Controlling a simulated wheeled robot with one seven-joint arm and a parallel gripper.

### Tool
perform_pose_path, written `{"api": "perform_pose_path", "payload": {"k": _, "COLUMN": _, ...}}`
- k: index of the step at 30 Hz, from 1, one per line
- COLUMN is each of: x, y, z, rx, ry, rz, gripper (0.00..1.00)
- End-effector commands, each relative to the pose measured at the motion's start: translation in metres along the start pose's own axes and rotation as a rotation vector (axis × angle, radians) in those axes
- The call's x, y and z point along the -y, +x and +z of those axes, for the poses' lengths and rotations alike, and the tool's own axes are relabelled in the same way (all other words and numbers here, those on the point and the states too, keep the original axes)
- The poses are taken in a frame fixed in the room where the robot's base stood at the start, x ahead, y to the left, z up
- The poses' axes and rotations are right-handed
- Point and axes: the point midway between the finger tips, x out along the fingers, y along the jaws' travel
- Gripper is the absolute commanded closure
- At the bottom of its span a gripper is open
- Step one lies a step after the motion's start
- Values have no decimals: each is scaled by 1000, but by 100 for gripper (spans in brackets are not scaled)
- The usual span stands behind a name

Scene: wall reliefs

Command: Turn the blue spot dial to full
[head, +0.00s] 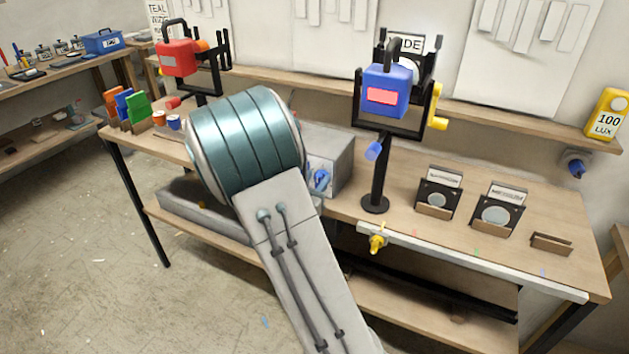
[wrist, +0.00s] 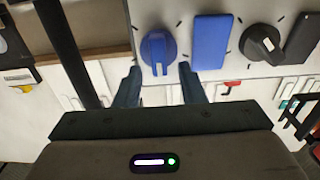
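The blue spot dial (wrist: 158,47) sits on a pale panel (wrist: 180,12) with dark tick marks around it. Its grip bar stands nearly upright in the wrist view, with a small pale mark near its lower end. My gripper (wrist: 159,68) is open, with one fingertip on each side of the dial's lower part in the picture. Gaps show between the fingers and the dial, so I see no grip on it. In the head view, blue parts (head: 321,180) show on the grey box (head: 335,150); my arm covers most of that box and my gripper.
A blue block (wrist: 210,42) is close to the right of the dial, beside the right finger. A black dial (wrist: 262,43) and black block (wrist: 302,38) lie further right. A blue lamp (head: 386,92) on a black stand is right of the box on the bench (head: 400,218).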

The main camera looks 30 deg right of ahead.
Motion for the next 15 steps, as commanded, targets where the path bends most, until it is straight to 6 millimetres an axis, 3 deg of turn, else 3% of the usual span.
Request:
{"api": "perform_pose_path", "payload": {"k": 2, "x": 0, "y": 0, "z": 0, "rx": 0, "ry": 0, "rz": 0, "gripper": 64}}
{"api": "perform_pose_path", "payload": {"k": 6, "x": 0, "y": 0, "z": 0, "rx": 0, "ry": 0, "rz": 0, "gripper": 100}}
{"api": "perform_pose_path", "payload": {"k": 15, "x": 0, "y": -1, "z": 1, "rx": 0, "ry": 16, "rz": -1, "gripper": 100}}
